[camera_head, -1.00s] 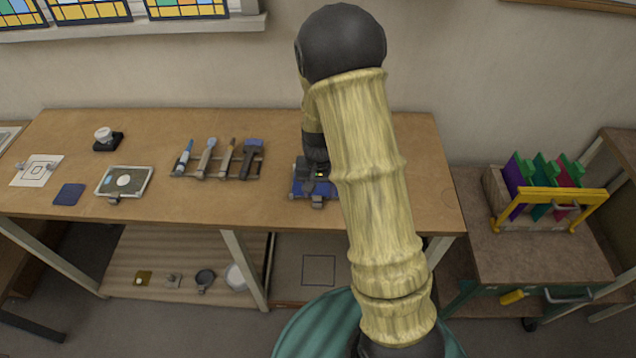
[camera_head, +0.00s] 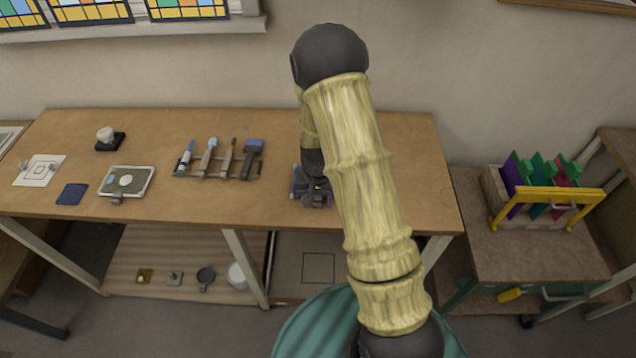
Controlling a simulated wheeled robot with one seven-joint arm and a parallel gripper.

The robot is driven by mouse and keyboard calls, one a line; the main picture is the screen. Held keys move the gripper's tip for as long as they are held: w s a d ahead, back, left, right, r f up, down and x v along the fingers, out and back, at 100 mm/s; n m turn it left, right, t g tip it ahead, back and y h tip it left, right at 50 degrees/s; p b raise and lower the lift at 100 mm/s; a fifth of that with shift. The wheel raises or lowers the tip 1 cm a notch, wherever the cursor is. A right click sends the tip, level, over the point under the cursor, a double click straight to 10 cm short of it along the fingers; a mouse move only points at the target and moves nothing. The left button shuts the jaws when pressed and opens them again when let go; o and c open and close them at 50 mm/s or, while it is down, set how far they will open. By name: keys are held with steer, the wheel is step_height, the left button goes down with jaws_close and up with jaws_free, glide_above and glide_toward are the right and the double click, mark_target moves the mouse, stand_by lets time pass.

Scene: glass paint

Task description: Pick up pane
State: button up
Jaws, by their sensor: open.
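My gripper (camera_head: 316,190) hangs over the right part of the wooden workbench, pointing down, with my arm covering much of it. It is open. Under and beside it is a small dark blue-grey item (camera_head: 297,182), mostly hidden, and I cannot tell whether it is a pane or whether the fingers touch it. Purple (camera_head: 512,181), green (camera_head: 541,170) and magenta (camera_head: 572,172) upright panels stand in a rack at the right, well apart from my gripper. A flat dark blue square (camera_head: 72,194) lies at the bench's left.
The workbench (camera_head: 400,150) holds a tool rack (camera_head: 218,175) with several brushes, a framed tray (camera_head: 126,182), a white-topped pot (camera_head: 107,138) and a patterned sheet (camera_head: 39,170). The yellow-barred rack (camera_head: 548,194) stands on a cart. The bench's right end is clear.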

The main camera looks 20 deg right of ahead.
steer(key=shift+c, duration=0.2)
jaws_close()
step_height(320, 180, up, 10)
steer(key=b, duration=0.1)
stand_by(0.7)
stand_by(0.5)
